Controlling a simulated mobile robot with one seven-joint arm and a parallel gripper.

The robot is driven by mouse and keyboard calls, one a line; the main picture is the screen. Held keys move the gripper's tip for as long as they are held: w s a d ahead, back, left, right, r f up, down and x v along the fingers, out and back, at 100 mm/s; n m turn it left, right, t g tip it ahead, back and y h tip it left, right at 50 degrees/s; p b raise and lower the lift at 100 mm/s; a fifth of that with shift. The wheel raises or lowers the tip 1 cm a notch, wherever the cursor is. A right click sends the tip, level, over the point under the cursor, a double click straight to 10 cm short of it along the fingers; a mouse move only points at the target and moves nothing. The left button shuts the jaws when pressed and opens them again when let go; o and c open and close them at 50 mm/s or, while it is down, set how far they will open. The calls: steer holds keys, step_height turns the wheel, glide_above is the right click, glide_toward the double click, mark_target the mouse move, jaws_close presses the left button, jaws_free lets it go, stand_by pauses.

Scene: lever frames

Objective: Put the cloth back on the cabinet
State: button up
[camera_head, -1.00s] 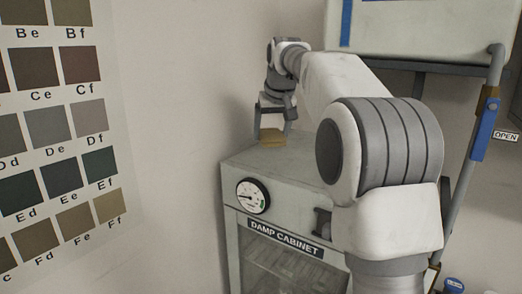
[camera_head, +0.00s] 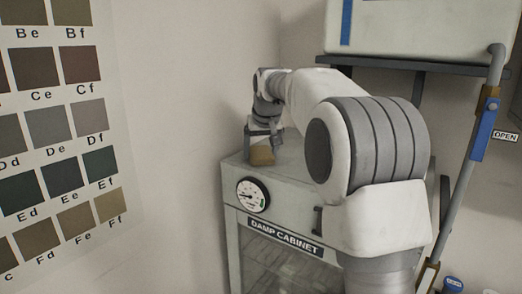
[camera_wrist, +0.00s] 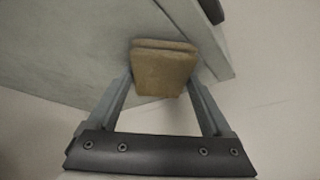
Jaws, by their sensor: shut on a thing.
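The cloth (camera_head: 262,156) is a small tan folded pad. In the head view it is at the top of the damp cabinet (camera_head: 300,178), near the left edge; I cannot tell whether it touches the top. In the wrist view the cloth (camera_wrist: 163,72) sits between the two finger ends, with the pale cabinet top (camera_wrist: 85,60) behind it. My gripper (camera_head: 263,145) is shut on the cloth and reaches down from above. The gripper also shows in the wrist view (camera_wrist: 162,85), one finger on each side of the cloth.
A round gauge (camera_head: 252,195) and a "DAMP CABINET" label (camera_head: 285,238) are on the cabinet front. A pale box (camera_head: 420,30) stands on a raised frame at the upper right. A blue-handled lever (camera_head: 484,122) is beside an "OPEN" tag. A colour chart (camera_head: 60,130) hangs at left.

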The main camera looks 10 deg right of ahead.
steer(key=o, duration=1.1)
